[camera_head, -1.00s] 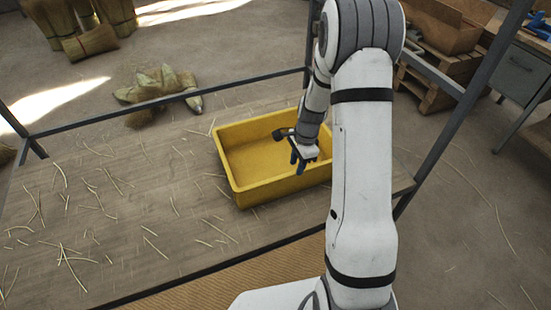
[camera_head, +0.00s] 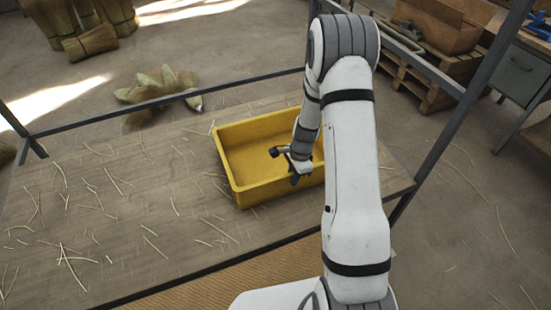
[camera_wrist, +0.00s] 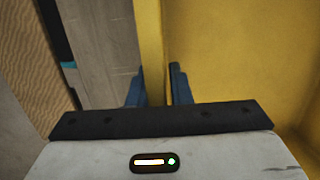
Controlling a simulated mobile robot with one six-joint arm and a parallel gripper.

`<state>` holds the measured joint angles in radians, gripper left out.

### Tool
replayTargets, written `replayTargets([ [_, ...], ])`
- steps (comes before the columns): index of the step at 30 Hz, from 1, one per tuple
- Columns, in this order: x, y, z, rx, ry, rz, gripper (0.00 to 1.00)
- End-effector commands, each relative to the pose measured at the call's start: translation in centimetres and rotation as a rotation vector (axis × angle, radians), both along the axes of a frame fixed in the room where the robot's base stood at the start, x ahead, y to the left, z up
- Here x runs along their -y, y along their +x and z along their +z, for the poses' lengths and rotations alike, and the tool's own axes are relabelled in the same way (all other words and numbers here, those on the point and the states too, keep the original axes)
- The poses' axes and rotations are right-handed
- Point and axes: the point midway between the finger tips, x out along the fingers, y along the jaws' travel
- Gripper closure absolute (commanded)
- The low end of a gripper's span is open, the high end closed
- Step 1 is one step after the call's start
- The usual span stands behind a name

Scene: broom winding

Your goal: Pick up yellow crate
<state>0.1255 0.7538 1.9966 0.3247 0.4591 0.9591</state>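The yellow crate (camera_head: 236,180) is an open, empty-looking box standing upright on the wooden tabletop. My gripper (camera_head: 298,178) is at the crate's near wall, right of its middle, pointing down. In the wrist view the two blue fingers (camera_wrist: 158,88) stand apart, with the crate's wall (camera_wrist: 152,45) between them. One finger is on the outer side over the table and the other is over the yellow interior. The fingers look open around the wall, with no clear grip on it. My arm hides the crate's right end.
The table (camera_head: 120,215) is strewn with straw, and its left part is otherwise free. A metal rail (camera_head: 160,101) runs along its far edge, with posts at the corners. A straw bundle (camera_head: 155,90) lies on the floor beyond. Pallets (camera_head: 430,85) stand at the right.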

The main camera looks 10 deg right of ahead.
Motion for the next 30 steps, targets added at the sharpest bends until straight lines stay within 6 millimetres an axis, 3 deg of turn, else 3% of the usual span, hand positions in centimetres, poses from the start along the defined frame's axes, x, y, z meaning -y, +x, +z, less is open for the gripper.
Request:
replayTargets([
  [6, 0.04, -0.01, 0.02, 0.0, 0.0, 0.0, 1.0],
  [30, 0.09, -0.11, -0.03, -0.002, 0.001, -0.002, 1.0],
])
